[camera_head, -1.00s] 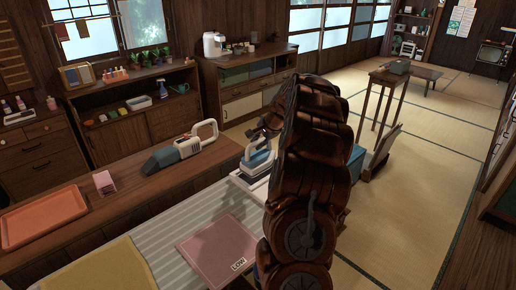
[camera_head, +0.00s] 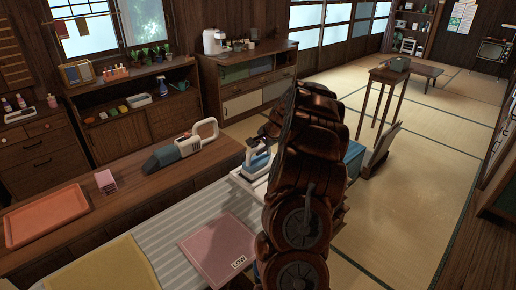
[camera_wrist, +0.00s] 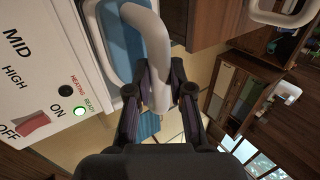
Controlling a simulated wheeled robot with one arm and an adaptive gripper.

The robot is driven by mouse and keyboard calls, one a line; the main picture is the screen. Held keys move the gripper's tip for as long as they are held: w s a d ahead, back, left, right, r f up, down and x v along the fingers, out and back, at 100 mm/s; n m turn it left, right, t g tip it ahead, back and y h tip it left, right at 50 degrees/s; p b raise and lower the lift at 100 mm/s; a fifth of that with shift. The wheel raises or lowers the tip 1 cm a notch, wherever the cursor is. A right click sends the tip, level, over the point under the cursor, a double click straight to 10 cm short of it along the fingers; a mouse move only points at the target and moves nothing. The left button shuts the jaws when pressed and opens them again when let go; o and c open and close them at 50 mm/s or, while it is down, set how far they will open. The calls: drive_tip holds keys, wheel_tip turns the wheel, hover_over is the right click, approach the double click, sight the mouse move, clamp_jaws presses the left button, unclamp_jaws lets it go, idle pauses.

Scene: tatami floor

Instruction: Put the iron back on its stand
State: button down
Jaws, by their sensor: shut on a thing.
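The iron (camera_head: 257,162) is blue and white and stands at the far end of the striped board, by the dark counter. My gripper (camera_wrist: 158,92) is shut on the iron's white handle (camera_wrist: 158,60), which passes between its fingers in the wrist view. The iron's blue body (camera_wrist: 122,38) shows behind the handle. The white stand (camera_wrist: 50,75) fills the left of the wrist view, with MID and HIGH marks, a red ON/OFF switch and a lit green READY lamp. The iron is close beside or over the stand; contact cannot be told. My arm hides part of this area.
A pink cloth (camera_head: 215,245) marked LOW and a yellow cloth (camera_head: 105,268) lie on the striped board (camera_head: 160,245). A handheld vacuum (camera_head: 180,148), a pink card (camera_head: 105,180) and an orange tray (camera_head: 45,215) are on the counter. A tall side table (camera_head: 390,77) stands beyond my arm.

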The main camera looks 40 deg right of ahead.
drive_tip(key=c, duration=1)
unclamp_jaws()
drive_tip(key=shift+c, duration=0.2)
drive_tip(key=shift+r, duration=0.15)
drive_tip(key=b+v, duration=0.3)
drive_tip(key=v, duration=0.9)
drive_tip(key=a+n+g+y, duration=0.15)
drive_tip(key=a+n, duration=0.35)
drive_tip(key=a, duration=1.2)
drive_tip(key=s+a+n+g+y, duration=0.1)
drive_tip(key=s+a+n+g, duration=0.35)
drive_tip(key=a, duration=1.25)
drive_tip(key=s+a+f+n, duration=0.2)
drive_tip(key=s+a+n, duration=0.1)
drive_tip(key=s, duration=0.6)
drive_tip(key=s+a+f+n+g+h, duration=0.1)
drive_tip(key=s+a+n, duration=0.1)
drive_tip(key=s, duration=0.7)
drive_tip(key=s+a+f+n+g+h, duration=0.1)
drive_tip(key=s+a, duration=0.4)
drive_tip(key=s, duration=0.5)
drive_tip(key=f+n, duration=0.1)
drive_tip(key=n, duration=0.1)
drive_tip(key=shift+f+n+p, duration=0.3)
drive_tip(key=shift+n, duration=0.05)
